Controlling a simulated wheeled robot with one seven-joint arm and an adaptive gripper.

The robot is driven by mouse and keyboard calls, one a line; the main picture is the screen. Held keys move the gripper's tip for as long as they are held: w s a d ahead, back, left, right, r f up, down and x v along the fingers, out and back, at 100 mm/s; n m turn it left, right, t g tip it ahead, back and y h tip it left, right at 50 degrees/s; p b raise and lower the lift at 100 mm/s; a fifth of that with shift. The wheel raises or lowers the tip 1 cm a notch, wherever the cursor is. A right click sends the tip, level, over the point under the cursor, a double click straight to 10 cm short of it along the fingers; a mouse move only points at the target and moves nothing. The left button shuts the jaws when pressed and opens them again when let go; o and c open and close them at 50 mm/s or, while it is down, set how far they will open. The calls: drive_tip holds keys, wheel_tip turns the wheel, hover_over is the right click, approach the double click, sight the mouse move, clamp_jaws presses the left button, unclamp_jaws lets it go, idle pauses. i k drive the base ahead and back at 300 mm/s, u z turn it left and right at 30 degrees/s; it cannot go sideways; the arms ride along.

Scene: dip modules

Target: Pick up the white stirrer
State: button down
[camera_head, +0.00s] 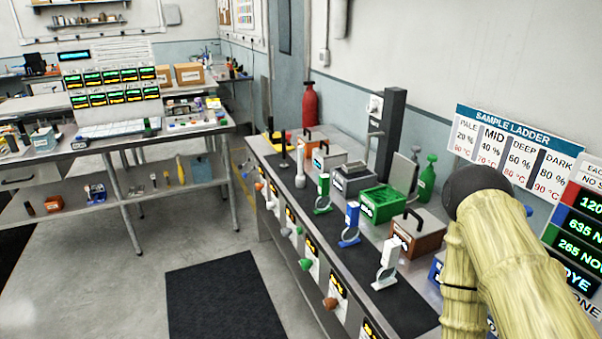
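A white stirrer-like tool (389,258) stands on the dark strip of the long bench at right, nearest me in a row. It has an upright white handle and a pale ring or foot at its base. A blue tool (351,222) and a green tool (323,192) of similar shape stand farther along the row. I take the white one for the white stirrer, as I see no label on it. My arm, in a yellowish sleeve with a dark joint, fills the lower right. My gripper does not show.
Behind the row stand a brown box (417,238), a green box (382,204), a grey device (354,178) and a dark column (390,135). Knobs line the bench front. Sign boards (517,150) stand at right. Open floor with a dark mat (224,302) lies left.

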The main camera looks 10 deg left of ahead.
sight(300, 178)
drive_tip(key=u, duration=1.75)
drive_tip(key=i, duration=2.25)
drive_tip(key=z, duration=2.5)
